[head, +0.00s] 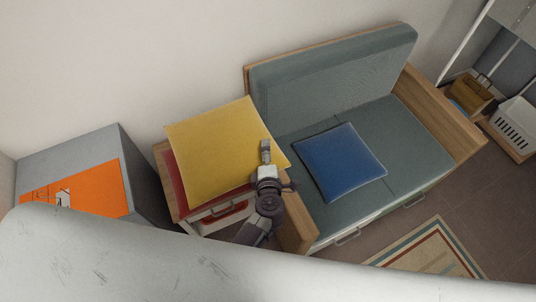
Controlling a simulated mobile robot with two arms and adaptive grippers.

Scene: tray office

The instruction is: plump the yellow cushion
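The yellow cushion (215,145) is over the small wooden side unit between the grey cabinet and the sofa, its right corner reaching past the sofa's near end. A gripper (265,146), which I take as my left from its arm coming in from the lower left, is in front of the cushion's right part. Its fingers look close together. I cannot tell whether they grip the cushion or only overlap it in the picture. My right gripper is not in view.
A blue cushion (340,162) lies on the green-grey sofa (395,135). Something red (181,188) shows beneath the yellow cushion. A striped rug (435,250) and white basket (514,121) are right.

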